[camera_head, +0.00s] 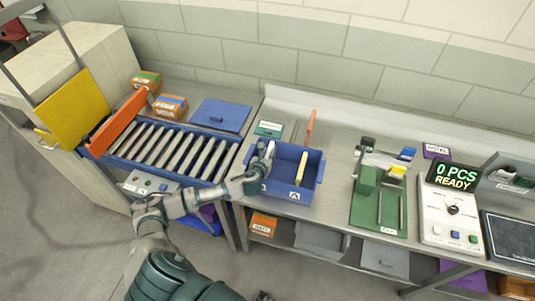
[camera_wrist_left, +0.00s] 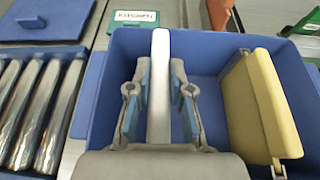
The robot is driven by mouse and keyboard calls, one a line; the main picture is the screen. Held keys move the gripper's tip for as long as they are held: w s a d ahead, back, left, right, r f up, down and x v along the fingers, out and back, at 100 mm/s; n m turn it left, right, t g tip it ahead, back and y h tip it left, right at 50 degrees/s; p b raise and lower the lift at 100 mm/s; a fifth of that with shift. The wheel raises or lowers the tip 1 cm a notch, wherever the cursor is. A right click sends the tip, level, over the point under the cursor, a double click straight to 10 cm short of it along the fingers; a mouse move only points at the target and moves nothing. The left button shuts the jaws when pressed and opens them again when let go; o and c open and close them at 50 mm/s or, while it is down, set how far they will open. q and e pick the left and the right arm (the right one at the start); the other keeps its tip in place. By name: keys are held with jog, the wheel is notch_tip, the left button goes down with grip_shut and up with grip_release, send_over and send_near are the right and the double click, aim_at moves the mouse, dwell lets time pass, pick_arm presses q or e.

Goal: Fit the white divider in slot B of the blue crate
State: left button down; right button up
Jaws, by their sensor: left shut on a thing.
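The blue crate (camera_head: 318,180) stands on the bench, its near wall labelled "A" toward the right; a second label at the left is too small to read. My left gripper (camera_head: 266,158) is over the crate's left part, shut on the white divider (camera_head: 271,148). In the left wrist view the white divider (camera_wrist_left: 160,75) stands edge-on between the two fingers (camera_wrist_left: 160,105), reaching toward the far wall. I cannot tell whether its lower edge is in a slot. A cream divider (camera_head: 302,168) stands in the crate's right part; it also shows in the left wrist view (camera_wrist_left: 262,105).
A roller conveyor (camera_head: 165,148) with a blue lid (camera_head: 220,115) behind it lies left of the crate. An orange upright piece (camera_head: 310,124) stands behind the crate. A green fixture (camera_head: 378,195) and a counter reading "0 PCS READY" (camera_head: 452,205) stand to the right.

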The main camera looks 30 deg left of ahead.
pick_arm(q)
jog(key=shift+f+b, duration=0.35)
jog(key=shift+f, duration=0.4)
jog(key=c, duration=1)
grip_release()
jog(key=shift+s, duration=0.1)
jog(key=shift+d+f, duration=0.1)
jog(key=shift+f, duration=0.05)
jog(key=shift+s+d, duration=0.1)
jog(key=shift+s, duration=0.4)
jog(key=v, duration=0.7)
jog(key=r+v, duration=0.1)
jog(key=v, duration=0.3)
jog(key=shift+w, duration=0.2)
jog(key=shift+f, duration=0.1)
